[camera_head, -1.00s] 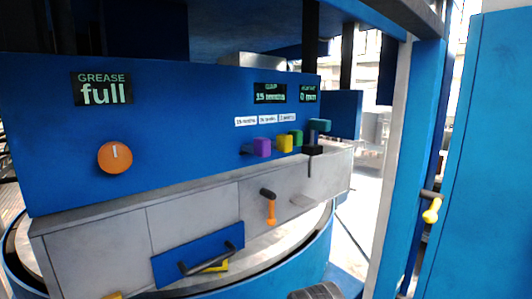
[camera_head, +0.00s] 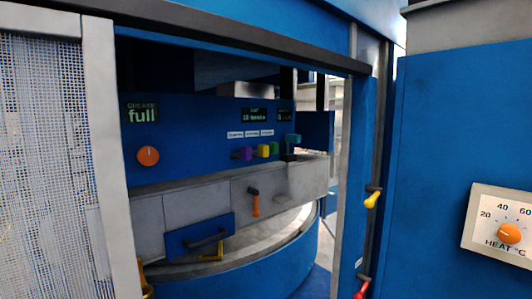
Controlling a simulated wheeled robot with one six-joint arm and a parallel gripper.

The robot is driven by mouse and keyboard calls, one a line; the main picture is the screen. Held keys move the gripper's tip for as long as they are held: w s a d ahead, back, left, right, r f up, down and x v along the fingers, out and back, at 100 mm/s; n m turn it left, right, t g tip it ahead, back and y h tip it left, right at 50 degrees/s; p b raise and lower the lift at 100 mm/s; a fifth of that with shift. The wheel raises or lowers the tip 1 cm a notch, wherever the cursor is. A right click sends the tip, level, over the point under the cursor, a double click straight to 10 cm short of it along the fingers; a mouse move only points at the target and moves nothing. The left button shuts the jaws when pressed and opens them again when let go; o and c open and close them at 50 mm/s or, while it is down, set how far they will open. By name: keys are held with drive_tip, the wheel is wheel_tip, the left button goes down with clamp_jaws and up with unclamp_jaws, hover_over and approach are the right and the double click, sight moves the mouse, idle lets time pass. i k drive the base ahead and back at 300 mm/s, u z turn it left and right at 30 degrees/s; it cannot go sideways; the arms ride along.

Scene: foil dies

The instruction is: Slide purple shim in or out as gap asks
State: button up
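The purple shim (camera_head: 245,153) sits at the left of a short row on the blue panel, beside a yellow piece (camera_head: 263,150) and a green piece (camera_head: 274,148). A teal-topped piece (camera_head: 292,139) stands at the row's right end. A small display (camera_head: 255,115) above the row is too small to read surely, and the one to its right (camera_head: 285,115) is too. I cannot tell how far in the purple shim sits. My gripper is not in view.
An orange knob (camera_head: 148,156) sits under a display reading "full". A perforated panel (camera_head: 50,160) stands at the left, and a blue cabinet with a heat dial (camera_head: 510,233) at the right. The frame's opening between them shows the blue machine. A yellow handle (camera_head: 372,200) hangs on the right post.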

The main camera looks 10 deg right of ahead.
sight(245, 153)
drive_tip(key=i, duration=0.85)
drive_tip(key=u, duration=0.25)
